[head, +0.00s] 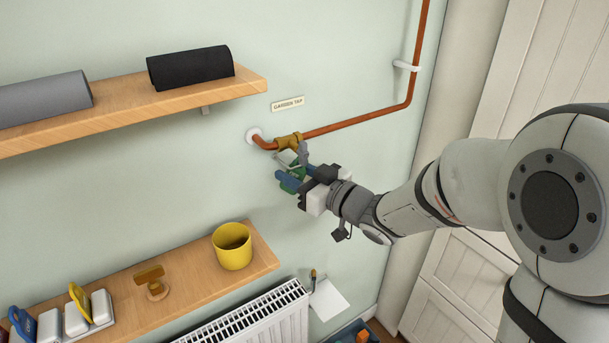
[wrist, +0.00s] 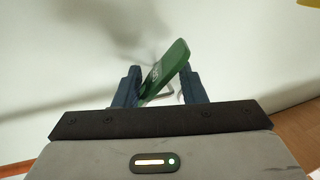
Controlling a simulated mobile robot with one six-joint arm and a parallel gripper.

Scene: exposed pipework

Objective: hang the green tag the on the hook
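The green tag (wrist: 168,70) stands tilted between the two blue fingers of my gripper (wrist: 162,88) in the wrist view. The fingers are apart, with wall showing between the left finger and the tag; the tag's lower end is hidden behind the gripper body. A thin grey wire piece (wrist: 170,90), perhaps the hook, shows beside the tag. In the head view my gripper (head: 297,176) is just below the brass tap (head: 288,141), with green between its fingers. I cannot tell whether the tag is on the hook.
A copper pipe (head: 360,120) runs right and up from the tap, under a "GARDEN TAP" label (head: 287,103). An upper shelf (head: 130,110) holds dark rolls. A lower shelf (head: 190,285) holds a yellow mug (head: 232,247) and small items. A radiator (head: 260,318) is below.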

